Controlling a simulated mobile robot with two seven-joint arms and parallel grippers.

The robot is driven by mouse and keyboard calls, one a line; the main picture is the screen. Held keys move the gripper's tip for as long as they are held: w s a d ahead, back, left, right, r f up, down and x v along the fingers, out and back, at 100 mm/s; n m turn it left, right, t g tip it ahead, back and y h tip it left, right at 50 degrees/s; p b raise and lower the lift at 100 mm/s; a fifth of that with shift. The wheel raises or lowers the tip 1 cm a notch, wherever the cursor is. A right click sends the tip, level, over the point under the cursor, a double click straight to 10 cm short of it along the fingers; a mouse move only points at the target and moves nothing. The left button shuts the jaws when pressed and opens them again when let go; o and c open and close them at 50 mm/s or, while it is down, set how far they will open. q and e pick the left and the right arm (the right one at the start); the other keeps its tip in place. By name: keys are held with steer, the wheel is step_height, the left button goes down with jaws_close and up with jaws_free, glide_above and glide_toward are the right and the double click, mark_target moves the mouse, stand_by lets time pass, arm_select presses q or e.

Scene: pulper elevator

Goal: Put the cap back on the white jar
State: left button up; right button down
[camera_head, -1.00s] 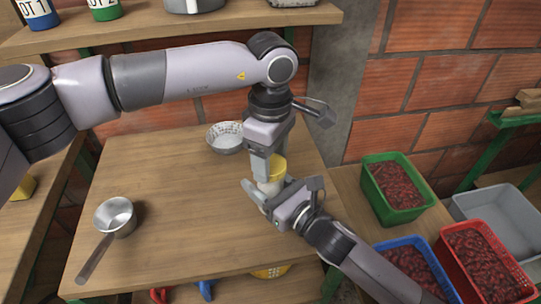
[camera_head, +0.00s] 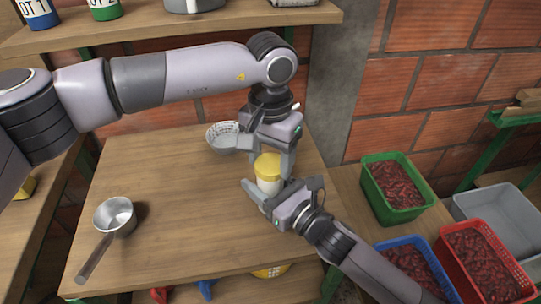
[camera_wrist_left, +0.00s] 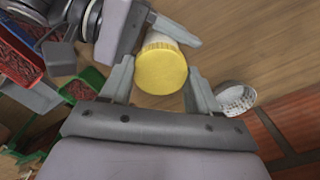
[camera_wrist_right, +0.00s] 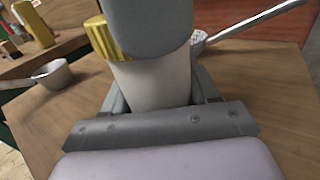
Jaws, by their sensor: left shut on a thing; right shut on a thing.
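The white jar (camera_head: 268,186) stands upright over the right part of the table, with the yellow cap (camera_head: 267,164) at its top. My right gripper (camera_head: 270,197) is shut on the jar's body; the jar (camera_wrist_right: 152,86) shows between its fingers in the right wrist view. My left gripper (camera_head: 269,158) comes from above and is shut on the cap, with a finger on each side. The left wrist view shows the cap's round top (camera_wrist_left: 161,68). A left finger hides part of the cap (camera_wrist_right: 103,38) in the right wrist view. I cannot tell whether the cap is fully seated.
A perforated metal bowl (camera_head: 222,137) stands behind the grippers. A metal pan with a handle (camera_head: 115,216) lies at the table's left. The middle of the wooden table (camera_head: 180,190) is clear. Green (camera_head: 370,192), blue and red crates of red fruit stand to the right.

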arm_select(q)
steer(key=m, duration=0.4)
steer(key=shift+m, duration=0.4)
steer(key=o, duration=1.1)
steer(key=shift+r, duration=0.1)
steer(key=shift+r, duration=2.2)
steer(key=shift+n, duration=0.3)
steer(key=shift+c, duration=0.4)
